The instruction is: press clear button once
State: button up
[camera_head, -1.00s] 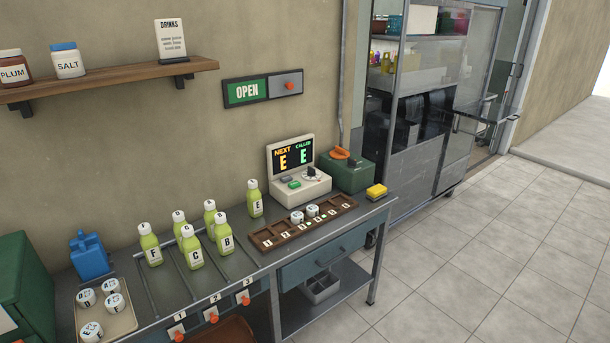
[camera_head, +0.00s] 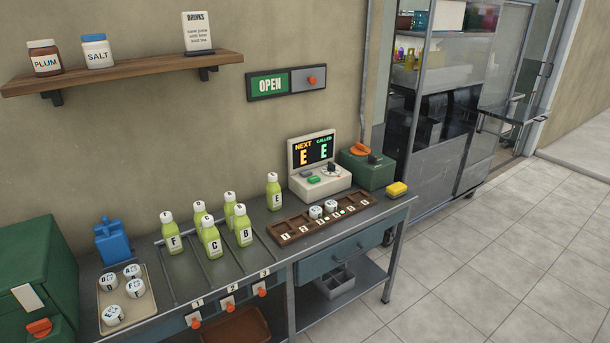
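A cream call console (camera_head: 322,184) stands at the back of the metal counter, right of the bottle marked E. Its upright black screen (camera_head: 313,152) reads NEXT E in orange and CALLED E in green. On its sloped top are a green button (camera_head: 313,180), a dark dial or knob (camera_head: 333,170) and a small orange-red spot near the screen's base. Which of these is the clear button cannot be read at this size. My gripper is not in view.
Several green bottles (camera_head: 210,240) stand in lanes left of the console. A wooden numbered rack (camera_head: 290,231) with two white lids lies in front of it. A green box (camera_head: 366,170) and yellow sponge (camera_head: 397,189) are at its right.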

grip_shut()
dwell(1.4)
